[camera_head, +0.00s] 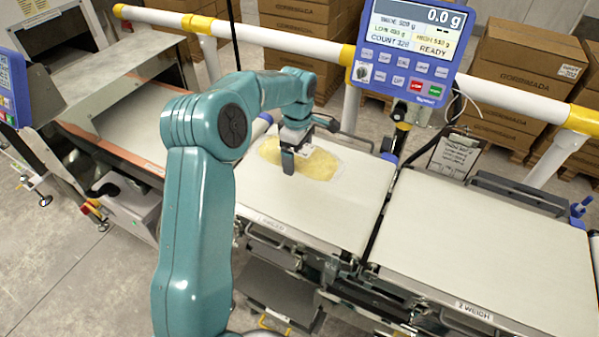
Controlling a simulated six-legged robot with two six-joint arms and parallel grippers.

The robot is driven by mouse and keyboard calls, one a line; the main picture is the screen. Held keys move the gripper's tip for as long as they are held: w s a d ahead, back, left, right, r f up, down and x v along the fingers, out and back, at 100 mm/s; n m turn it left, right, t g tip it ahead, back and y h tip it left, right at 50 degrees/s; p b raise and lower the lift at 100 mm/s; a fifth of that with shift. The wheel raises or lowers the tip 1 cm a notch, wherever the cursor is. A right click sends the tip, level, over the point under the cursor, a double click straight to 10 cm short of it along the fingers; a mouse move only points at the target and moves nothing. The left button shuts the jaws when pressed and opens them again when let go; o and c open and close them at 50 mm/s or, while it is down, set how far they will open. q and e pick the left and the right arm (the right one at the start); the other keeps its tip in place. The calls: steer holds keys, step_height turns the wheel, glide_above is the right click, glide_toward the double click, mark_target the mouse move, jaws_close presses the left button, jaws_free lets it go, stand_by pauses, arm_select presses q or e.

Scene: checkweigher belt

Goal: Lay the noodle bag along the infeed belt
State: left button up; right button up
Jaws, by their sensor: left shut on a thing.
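The noodle bag (318,165), clear with yellow contents, lies on or just above the infeed belt (305,217); I cannot tell whether it touches. Its length runs roughly left to right in the picture, slightly slanted. My left gripper (290,160) is over the bag's middle-left part and shut on it. The gripper and the wrist hide part of the bag. My right gripper is not in view.
The weigh belt (480,245) is bare to the right, past a narrow gap. A blue display (410,50) reading 0.0 g stands behind. A yellow-and-white rail (320,49) runs along the back. A metal tunnel (125,85) stands at the left.

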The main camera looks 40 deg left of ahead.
mark_target(299, 182)
arm_select(q)
step_height(299, 182, down, 7)
steer(key=shift+p, duration=0.4)
steer(key=shift+w+a+f, duration=0.1)
steer(key=shift+w+f, duration=0.15)
steer(key=shift+f, duration=0.15)
steer(key=shift+s, duration=0.1)
steer(key=o, duration=1.1)
steer(key=shift+f, duration=0.1)
step_height(299, 182, up, 12)
steer(key=shift+r+b, duration=0.2)
steer(key=shift+b, duration=0.35)
